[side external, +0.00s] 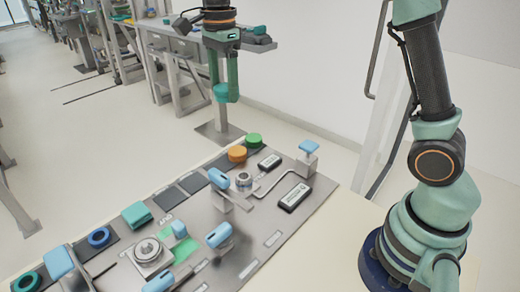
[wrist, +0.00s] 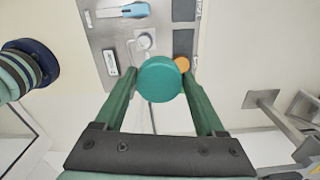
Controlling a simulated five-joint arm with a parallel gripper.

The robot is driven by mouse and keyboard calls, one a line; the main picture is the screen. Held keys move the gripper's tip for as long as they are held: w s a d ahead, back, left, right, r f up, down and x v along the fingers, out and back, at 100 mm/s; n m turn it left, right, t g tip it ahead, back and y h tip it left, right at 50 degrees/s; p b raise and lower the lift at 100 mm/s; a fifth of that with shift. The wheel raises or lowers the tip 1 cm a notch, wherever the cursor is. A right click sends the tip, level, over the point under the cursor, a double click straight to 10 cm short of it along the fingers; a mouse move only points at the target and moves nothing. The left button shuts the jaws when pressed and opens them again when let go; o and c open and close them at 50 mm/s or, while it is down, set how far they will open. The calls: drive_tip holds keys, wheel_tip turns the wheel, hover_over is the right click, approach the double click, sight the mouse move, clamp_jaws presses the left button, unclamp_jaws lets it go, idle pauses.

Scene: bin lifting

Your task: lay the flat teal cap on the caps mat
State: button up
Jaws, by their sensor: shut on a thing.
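The flat teal cap (wrist: 160,79) is a round disc between the two green fingers of my gripper (wrist: 161,88) in the wrist view. In the side external view my gripper (side external: 224,93) is shut on the cap (side external: 220,91), high above the floor beyond the panel. A row of dark mats runs along the panel's far edge. An orange cap (side external: 237,154) and a green cap (side external: 253,140) sit at its right end, and two dark mats (side external: 172,197) beside them are bare. No label shows which one is the caps mat.
The grey panel (side external: 270,227) carries blue-handled parts, a round metal dial (side external: 147,249) and a black box (side external: 293,197). A teal block (side external: 136,215) and a blue ring (side external: 99,237) sit at the left. A grey workbench (side external: 185,45) stands behind.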

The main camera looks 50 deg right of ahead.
drive_tip(key=w+f+m, duration=0.1)
drive_tip(key=w+f, duration=0.4)
drive_tip(key=w, duration=0.2)
drive_tip(key=f, duration=1.9)
drive_tip(key=shift+w+d+f, duration=0.15)
drive_tip(key=shift+d+f, duration=0.05)
drive_tip(key=shift+f, duration=0.15)
drive_tip(key=shift+f, duration=0.1)
drive_tip(key=o, duration=1.5)
